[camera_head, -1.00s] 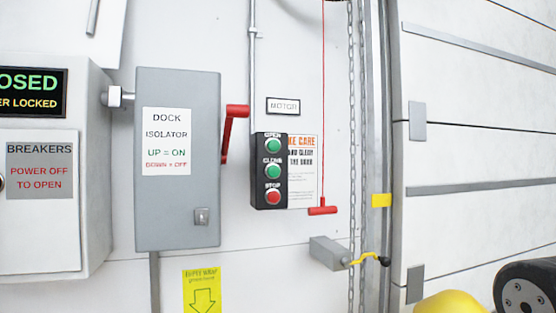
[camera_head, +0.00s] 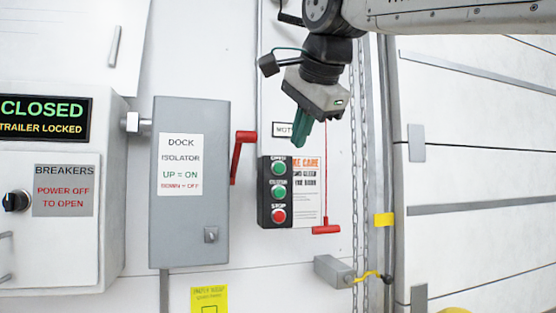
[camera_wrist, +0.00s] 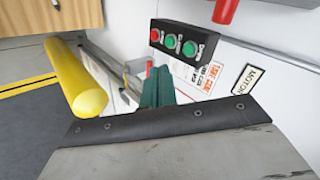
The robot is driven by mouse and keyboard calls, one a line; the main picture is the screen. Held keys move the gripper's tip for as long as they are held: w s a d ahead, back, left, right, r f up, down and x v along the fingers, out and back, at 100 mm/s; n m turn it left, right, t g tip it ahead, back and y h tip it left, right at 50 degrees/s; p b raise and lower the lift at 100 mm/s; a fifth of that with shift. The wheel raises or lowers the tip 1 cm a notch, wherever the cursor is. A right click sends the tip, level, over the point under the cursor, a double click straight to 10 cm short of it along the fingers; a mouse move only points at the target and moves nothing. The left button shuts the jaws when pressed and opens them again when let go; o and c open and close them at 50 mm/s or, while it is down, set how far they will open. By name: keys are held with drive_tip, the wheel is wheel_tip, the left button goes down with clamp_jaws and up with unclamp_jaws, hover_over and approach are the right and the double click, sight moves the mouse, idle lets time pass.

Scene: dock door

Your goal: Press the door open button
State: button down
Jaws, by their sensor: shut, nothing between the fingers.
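The black button box (camera_head: 264,207) hangs on the white wall right of the grey isolator. Its top green button (camera_head: 279,168) is the open button, above a green close button (camera_head: 279,191) and a red stop button (camera_head: 279,216). My gripper (camera_head: 299,142) points down, shut and empty, just above and right of the box in the head view. The wrist view shows the green fingers (camera_wrist: 158,92) closed together, below the box. There the open button (camera_wrist: 189,48) is at the box's right end. I see no contact with any button.
The isolator box (camera_head: 190,235) with its red lever (camera_head: 241,145) stands left of the buttons. A red pull handle (camera_head: 326,229) on a cord and chains hang to the right. The sign (camera_head: 45,119) reads CLOSED, TRAILER LOCKED. A yellow post (camera_wrist: 78,80) shows in the wrist view.

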drive_tip(key=r+m, duration=0.1)
drive_tip(key=m, duration=0.1)
drive_tip(key=r+m, duration=0.1)
drive_tip(key=m, duration=0.1)
drive_tip(key=shift+s+d+r+t, duration=0.3)
drive_tip(key=shift+s+d+r, duration=0.05)
approach(280, 173)
wheel_tip(280, 173, down, 3)
drive_tip(key=w, duration=0.2)
drive_tip(key=w+f, duration=0.1)
drive_tip(key=shift+a, duration=0.4)
drive_tip(key=shift+w+a, duration=0.1)
drive_tip(key=shift+w, duration=0.3)
